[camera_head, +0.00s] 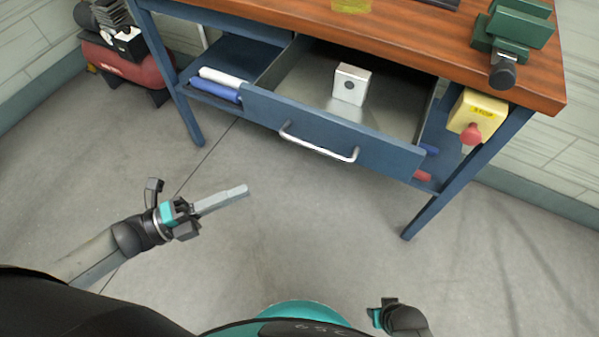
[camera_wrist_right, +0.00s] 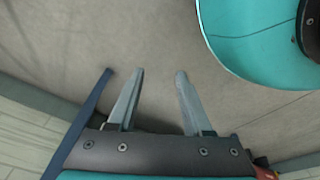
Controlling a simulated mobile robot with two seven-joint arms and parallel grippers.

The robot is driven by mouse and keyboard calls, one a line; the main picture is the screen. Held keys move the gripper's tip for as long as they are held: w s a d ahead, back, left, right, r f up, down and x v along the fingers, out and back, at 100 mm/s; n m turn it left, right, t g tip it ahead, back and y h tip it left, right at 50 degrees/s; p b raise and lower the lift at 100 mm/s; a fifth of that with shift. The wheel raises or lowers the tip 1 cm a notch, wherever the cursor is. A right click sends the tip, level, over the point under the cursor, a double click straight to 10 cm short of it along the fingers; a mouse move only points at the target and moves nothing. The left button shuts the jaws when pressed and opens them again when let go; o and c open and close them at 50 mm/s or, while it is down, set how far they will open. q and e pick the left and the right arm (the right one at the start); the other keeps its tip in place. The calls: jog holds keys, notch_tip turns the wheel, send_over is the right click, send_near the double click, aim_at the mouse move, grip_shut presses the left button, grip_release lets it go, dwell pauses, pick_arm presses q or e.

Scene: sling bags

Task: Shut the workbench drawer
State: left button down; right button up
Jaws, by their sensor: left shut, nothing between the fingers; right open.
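The workbench drawer (camera_head: 330,134) is pulled open in the head view, with a blue front and a curved metal handle (camera_head: 318,143). A small pale metal block with a dark round hole (camera_head: 351,84) sits inside it. My left gripper (camera_head: 246,188) is shut and empty, in front of and below the drawer front, to the left of the handle and apart from it. My right gripper (camera_wrist_right: 156,75) is open and empty in the right wrist view, over bare floor. In the head view only part of the right wrist shows at the bottom; its fingers are hidden.
The workbench (camera_head: 420,40) has a wooden top and blue legs. A green vise (camera_head: 513,35) stands on its right end, above a yellow stop box with a red button (camera_head: 474,118). A red compressor (camera_head: 125,65) stands at the left. The floor before the drawer is clear.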

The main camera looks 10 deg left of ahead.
pick_arm(q)
jog(key=w+d+r+m+g+h+b, duration=0.1)
jog(key=w+d+r+b, duration=0.1)
jog(key=w+d, duration=0.5)
jog(key=shift+d+r+m, duration=0.4)
jog(key=shift+d+r, duration=0.3)
jog(key=shift+d, duration=1.25)
pick_arm(e)
jog(key=shift+w+a+r, duration=0.3)
jog(key=shift+w+r, duration=0.1)
jog(key=shift+r, duration=0.2)
jog(key=shift+w+a+r, duration=0.3)
jog(key=shift+w+r, duration=0.15)
jog(key=shift+r, duration=0.15)
jog(key=shift+w+a+r, duration=0.3)
jog(key=shift+w+r, duration=0.1)
jog(key=shift+r, duration=0.2)
pick_arm(q)
jog(key=shift+s, duration=0.1)
